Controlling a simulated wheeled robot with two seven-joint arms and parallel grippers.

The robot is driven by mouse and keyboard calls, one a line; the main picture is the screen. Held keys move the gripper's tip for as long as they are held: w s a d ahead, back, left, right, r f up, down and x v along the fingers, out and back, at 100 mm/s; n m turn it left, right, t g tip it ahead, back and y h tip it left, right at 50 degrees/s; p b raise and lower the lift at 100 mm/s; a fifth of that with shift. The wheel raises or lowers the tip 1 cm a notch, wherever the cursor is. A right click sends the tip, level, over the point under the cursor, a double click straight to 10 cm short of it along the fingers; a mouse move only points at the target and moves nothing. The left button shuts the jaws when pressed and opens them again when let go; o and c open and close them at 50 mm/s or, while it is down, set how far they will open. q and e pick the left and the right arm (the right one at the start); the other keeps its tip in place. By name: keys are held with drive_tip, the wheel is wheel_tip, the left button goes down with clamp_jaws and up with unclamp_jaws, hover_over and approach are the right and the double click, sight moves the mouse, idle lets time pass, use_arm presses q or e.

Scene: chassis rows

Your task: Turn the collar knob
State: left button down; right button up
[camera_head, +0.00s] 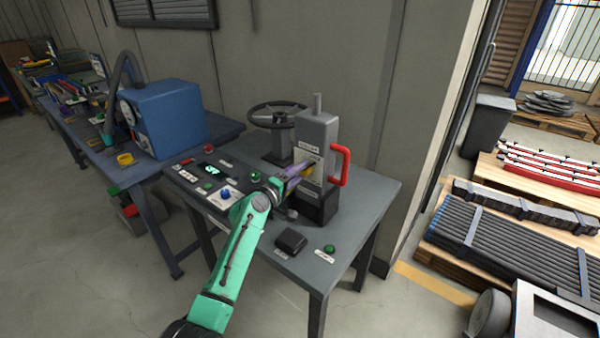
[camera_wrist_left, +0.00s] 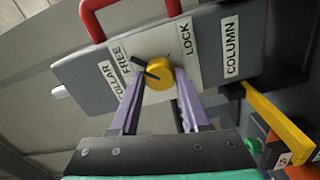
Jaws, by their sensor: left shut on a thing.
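The collar knob (camera_wrist_left: 158,72) is a round yellow knob with a dark pointer bar, on the face of the grey column unit (camera_head: 316,135). FREE and LOCK labels sit on either side of it in the left wrist view, and the pointer lies toward the FREE side. My left gripper (camera_wrist_left: 160,82) is shut on the knob, one purple finger on each side. In the head view my left gripper (camera_head: 296,170) reaches the front of the unit and mostly hides the knob. My right gripper is not in view.
A red handle (camera_head: 341,165) sticks out of the unit's right side. A dark handwheel (camera_head: 276,115) stands behind left. The grey table (camera_head: 340,230) also carries a control panel (camera_head: 208,180), a black block (camera_head: 290,241) and a green button (camera_head: 329,249). A blue box (camera_head: 170,115) stands further left.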

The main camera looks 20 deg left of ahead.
use_arm(q)
drive_tip(key=shift+c, duration=1.9)
unclamp_jaws()
drive_tip(key=b+v, duration=0.2)
drive_tip(key=v, duration=1.2)
drive_tip(key=shift+s, duration=0.3)
drive_tip(key=shift+a, duration=0.1)
